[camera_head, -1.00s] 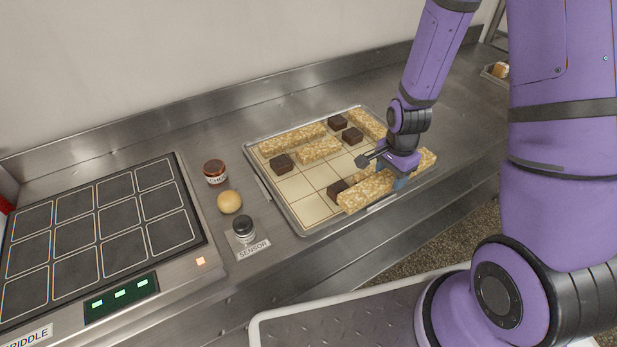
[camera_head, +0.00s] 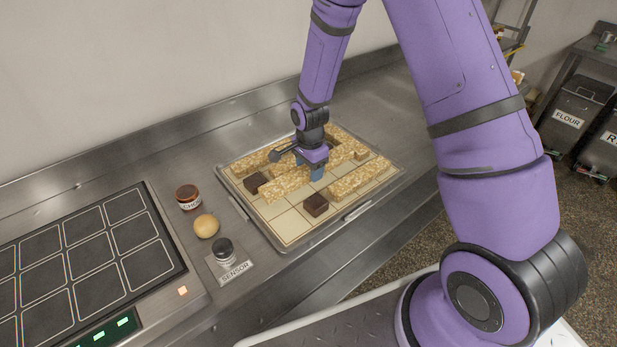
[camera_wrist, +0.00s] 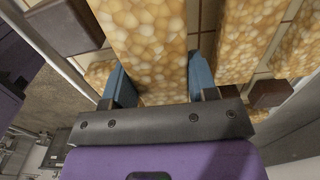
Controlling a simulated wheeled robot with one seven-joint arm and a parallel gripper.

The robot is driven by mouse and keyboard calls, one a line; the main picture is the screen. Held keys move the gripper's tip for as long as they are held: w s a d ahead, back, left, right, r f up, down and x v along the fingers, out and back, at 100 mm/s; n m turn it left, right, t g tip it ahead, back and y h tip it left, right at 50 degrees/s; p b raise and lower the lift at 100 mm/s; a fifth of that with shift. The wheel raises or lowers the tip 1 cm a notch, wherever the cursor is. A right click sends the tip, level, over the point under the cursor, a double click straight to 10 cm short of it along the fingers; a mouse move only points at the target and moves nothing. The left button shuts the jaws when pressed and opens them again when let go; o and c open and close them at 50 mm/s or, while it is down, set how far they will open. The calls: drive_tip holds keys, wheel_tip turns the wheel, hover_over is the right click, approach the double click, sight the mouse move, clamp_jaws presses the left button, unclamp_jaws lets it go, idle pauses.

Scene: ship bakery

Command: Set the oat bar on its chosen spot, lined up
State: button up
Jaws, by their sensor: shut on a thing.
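My gripper (camera_head: 317,172) is over the middle of the gridded tray (camera_head: 292,240). Its blue fingers are shut on an oat bar (camera_head: 285,186), a long pale golden block, one finger on each long side. In the wrist view the held oat bar (camera_wrist: 148,40) runs up and away between the fingers. In the head view it lies roughly parallel to the other bars. I cannot tell whether it touches the tray. Its far part is hidden behind my gripper. Another oat bar (camera_head: 360,178) lies on the tray's right front part. One more (camera_head: 255,160) lies along the back.
Dark brown cubes stand on the tray, one (camera_head: 316,204) at the front and one (camera_head: 255,183) at the left. Bare cells show at the front left.

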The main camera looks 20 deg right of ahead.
drive_tip(key=shift+w+a, duration=0.1)
drive_tip(key=shift+w, duration=0.05)
drive_tip(key=shift+f, duration=1.75)
drive_tip(key=shift+f, duration=0.1)
drive_tip(key=o, duration=1.1)
drive_tip(key=shift+c, duration=0.2)
